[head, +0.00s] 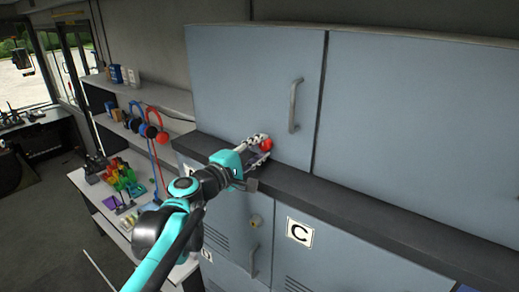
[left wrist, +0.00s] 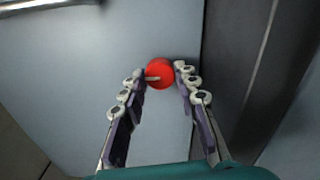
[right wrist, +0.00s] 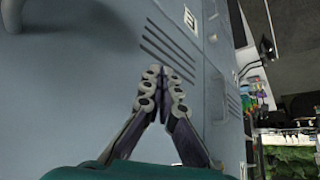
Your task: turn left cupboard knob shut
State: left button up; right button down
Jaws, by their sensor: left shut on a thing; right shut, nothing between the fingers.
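The red cupboard knob (head: 267,145) sits low on the grey-blue upper left cupboard door (head: 250,80). My left gripper (head: 262,146) is at the knob, with its fingers on either side of it. In the left wrist view the round red knob (left wrist: 160,73) lies between the fingertips, and a pale pointer or bar shows on its left part. The left gripper is shut on the knob. My right gripper (right wrist: 160,72) shows in the right wrist view, shut and empty, in front of a lower locker door with vent slots (right wrist: 168,45).
A dark ledge (head: 330,200) runs below the upper cupboards. A vertical handle (head: 295,105) stands out from the left door. Lower lockers (head: 300,240) are underneath. Shelves (head: 160,100) with headsets and colored items are at the left.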

dwell(0.4)
pick_arm(q)
jog(key=o, duration=1.2)
jog(key=shift+c, duration=0.2)
jog(key=v, duration=1.2)
jog(key=s+f+m+g+y+b, duration=0.35)
jog(key=f+b, duration=0.55)
jog(key=f, duration=0.9)
jog(key=s+f+m+g+y+b, duration=0.15)
jog(key=s+f+m+b, duration=0.55)
jog(key=f, duration=1.1)
jog(key=s+a+f+y+b, duration=0.2)
jog(key=f+b, duration=0.3)
jog(key=f, duration=0.3)
jog(key=s+a+f+m+g+y+b, duration=0.1)
jog(key=s+a+f+b, duration=0.2)
jog(key=f+b, duration=0.3)
jog(key=s+a+f+m+g+y+b, duration=0.1)
jog(key=a+f+b, duration=0.4)
jog(key=f, duration=0.6)
jog(key=shift+s+y, duration=0.75)
jog(key=shift+y, duration=0.05)
